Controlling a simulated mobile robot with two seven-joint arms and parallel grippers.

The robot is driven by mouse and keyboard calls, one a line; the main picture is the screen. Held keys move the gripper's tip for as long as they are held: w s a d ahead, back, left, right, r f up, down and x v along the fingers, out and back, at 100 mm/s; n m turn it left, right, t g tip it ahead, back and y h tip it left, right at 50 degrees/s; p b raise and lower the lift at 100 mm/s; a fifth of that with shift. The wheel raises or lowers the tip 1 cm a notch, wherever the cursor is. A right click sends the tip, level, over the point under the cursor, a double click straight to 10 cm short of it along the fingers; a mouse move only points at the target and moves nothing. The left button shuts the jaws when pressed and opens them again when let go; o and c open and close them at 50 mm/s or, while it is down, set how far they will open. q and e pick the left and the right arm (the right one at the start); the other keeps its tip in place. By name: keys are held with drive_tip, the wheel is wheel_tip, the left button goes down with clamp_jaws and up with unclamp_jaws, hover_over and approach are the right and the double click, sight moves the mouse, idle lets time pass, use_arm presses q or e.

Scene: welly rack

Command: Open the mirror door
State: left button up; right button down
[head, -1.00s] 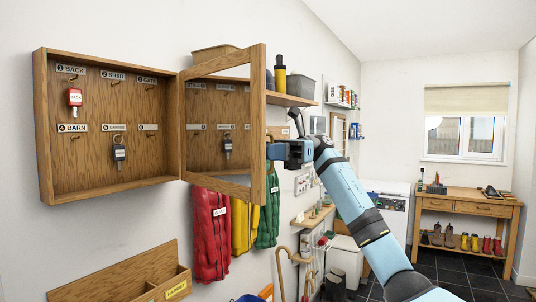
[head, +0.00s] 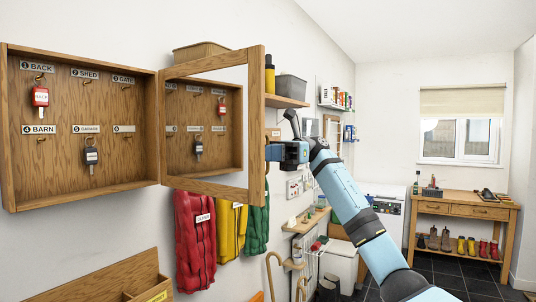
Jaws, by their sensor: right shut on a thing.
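The wooden key cabinet (head: 80,194) on the left wall stands open, with its inside showing. Its mirror door (head: 256,120) is swung out to the right, hinged at the cabinet's right side. The mirror (head: 205,140) faces me and reflects the keys. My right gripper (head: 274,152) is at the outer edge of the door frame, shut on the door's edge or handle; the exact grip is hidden. My left gripper is not in view.
A red key (head: 40,97) and a dark key (head: 91,156) hang inside the cabinet. Red, yellow and green garments (head: 195,240) hang below the door. A shelf (head: 287,101) is behind it. A wooden wall box (head: 100,284) is at lower left.

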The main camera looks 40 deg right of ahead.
drive_tip(key=c, duration=1.3)
unclamp_jaws()
drive_tip(key=shift+o, duration=0.2)
drive_tip(key=s+d+b, duration=0.1)
drive_tip(key=d, duration=1.3)
drive_tip(key=shift+s+a, duration=0.1)
